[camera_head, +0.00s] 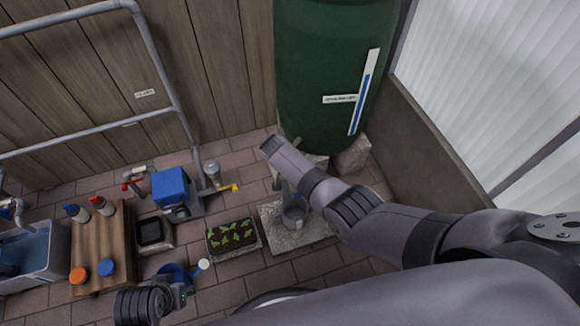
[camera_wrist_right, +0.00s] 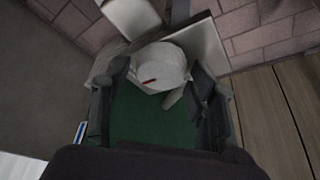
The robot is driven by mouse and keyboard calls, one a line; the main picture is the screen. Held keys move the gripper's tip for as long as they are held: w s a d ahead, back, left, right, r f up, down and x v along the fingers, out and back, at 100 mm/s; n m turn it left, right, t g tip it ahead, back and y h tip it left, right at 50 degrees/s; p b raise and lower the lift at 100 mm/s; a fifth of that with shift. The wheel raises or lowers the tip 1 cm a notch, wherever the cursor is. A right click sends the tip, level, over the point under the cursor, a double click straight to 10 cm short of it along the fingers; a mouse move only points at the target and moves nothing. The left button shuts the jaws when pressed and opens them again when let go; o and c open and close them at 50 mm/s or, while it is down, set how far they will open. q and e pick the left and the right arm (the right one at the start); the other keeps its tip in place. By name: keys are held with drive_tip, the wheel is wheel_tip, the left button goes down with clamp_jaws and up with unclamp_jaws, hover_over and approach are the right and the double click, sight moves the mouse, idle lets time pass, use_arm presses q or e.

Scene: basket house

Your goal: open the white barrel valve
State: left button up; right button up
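The green barrel (camera_head: 325,75) stands at the top middle of the head view, with a gauge strip on its front. In the right wrist view its green surface (camera_wrist_right: 150,120) fills the space between my fingers. A white rounded valve (camera_wrist_right: 160,62) with a small red mark shows there, just beyond and between the fingers of my right gripper (camera_wrist_right: 158,98). These fingers are apart; contact with the valve cannot be made out. In the head view my right arm hides the valve. My left gripper (camera_head: 183,292) is low at the left, its fingers unclear.
A metal bucket (camera_head: 293,214) stands on a stone slab (camera_head: 312,233) below my right arm. A seedling tray (camera_head: 232,236), a blue pump (camera_head: 170,186) and a wooden crate (camera_head: 115,240) stand to the left. A low wall (camera_head: 435,140) bounds the right.

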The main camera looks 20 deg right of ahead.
drive_tip(key=shift+o, duration=0.5)
drive_tip(key=shift+s+a+r, duration=0.1)
drive_tip(key=shift+a+r, duration=0.15)
drive_tip(key=shift+r, duration=0.2)
drive_tip(key=v, duration=1.1)
drive_tip(key=shift+d, duration=0.15)
